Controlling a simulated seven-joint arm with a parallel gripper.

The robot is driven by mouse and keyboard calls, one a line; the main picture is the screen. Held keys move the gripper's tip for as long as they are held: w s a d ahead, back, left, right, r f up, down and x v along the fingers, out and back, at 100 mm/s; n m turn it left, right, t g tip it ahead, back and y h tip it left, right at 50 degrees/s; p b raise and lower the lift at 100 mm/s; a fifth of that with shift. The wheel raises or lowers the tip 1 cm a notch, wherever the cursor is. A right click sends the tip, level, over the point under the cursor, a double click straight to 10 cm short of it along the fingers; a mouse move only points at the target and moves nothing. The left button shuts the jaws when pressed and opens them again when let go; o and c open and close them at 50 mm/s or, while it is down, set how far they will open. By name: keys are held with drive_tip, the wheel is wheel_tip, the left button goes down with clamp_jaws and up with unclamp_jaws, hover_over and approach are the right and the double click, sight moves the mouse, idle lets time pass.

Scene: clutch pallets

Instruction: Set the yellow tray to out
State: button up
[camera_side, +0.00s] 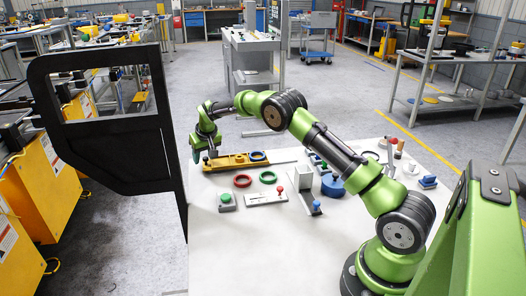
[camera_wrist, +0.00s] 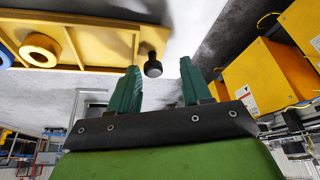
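The yellow tray (camera_side: 226,161) lies at the far left part of the white table, with a blue ring (camera_side: 258,156) and a yellow ring (camera_side: 240,157) on it. In the wrist view, the tray (camera_wrist: 152,34) fills the top left, with the yellow ring (camera_wrist: 40,50) inside. A dark knob (camera_wrist: 153,67) stands at the tray's end. My gripper (camera_wrist: 160,85) is open, its two teal fingers apart, with the knob near the gap between the tips. I cannot tell whether a finger touches it. In the side view, my gripper (camera_side: 196,156) is at the tray's left end.
A rail (camera_side: 284,162) extends right of the tray. A red ring (camera_side: 242,181) and a green ring (camera_side: 267,177) lie in front of it. A green button box (camera_side: 226,201), a white plate with a red knob (camera_side: 266,198) and a blue round part (camera_side: 332,186) stand nearby. The table's front left is clear.

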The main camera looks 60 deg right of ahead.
drive_tip(key=shift+s+d+r, duration=0.1)
drive_tip(key=v, duration=1.6)
drive_tip(key=shift+r, duration=0.35)
drive_tip(key=s+a+r+t+y, duration=0.1)
drive_tip(key=s+a, duration=0.4)
drive_tip(key=s, duration=0.6)
drive_tip(key=s+a+r+t+y, duration=0.1)
drive_tip(key=s+a, duration=0.4)
drive_tip(key=s, duration=0.7)
drive_tip(key=s+a+r+t+y, duration=0.1)
drive_tip(key=s+a+r, duration=0.2)
drive_tip(key=s, duration=0.8)
drive_tip(key=shift+a+r+y, duration=0.35)
drive_tip(key=shift+a+y, duration=0.05)
drive_tip(key=shift+a, duration=0.9)
drive_tip(key=shift+s, duration=0.1)
